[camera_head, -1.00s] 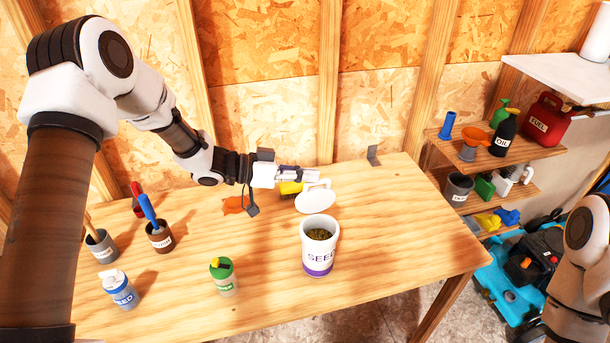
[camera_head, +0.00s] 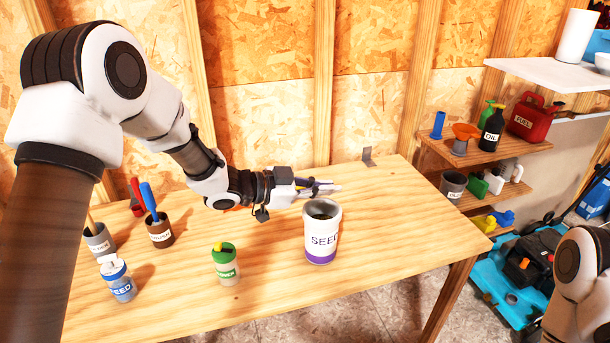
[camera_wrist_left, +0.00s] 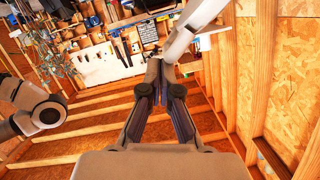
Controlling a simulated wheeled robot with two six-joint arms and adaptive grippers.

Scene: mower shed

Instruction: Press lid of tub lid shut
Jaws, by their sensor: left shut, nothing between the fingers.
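The lid is hard to make out in the head view among the pale shapes at the fingers. In the left wrist view, a pale curved piece, possibly the lid, crosses just beyond the closed fingertips (camera_wrist_left: 160,65); I cannot tell if they touch. My right gripper is out of view.
A metal bracket (camera_head: 368,157) is at the back edge. The bench right of the tub is clear.

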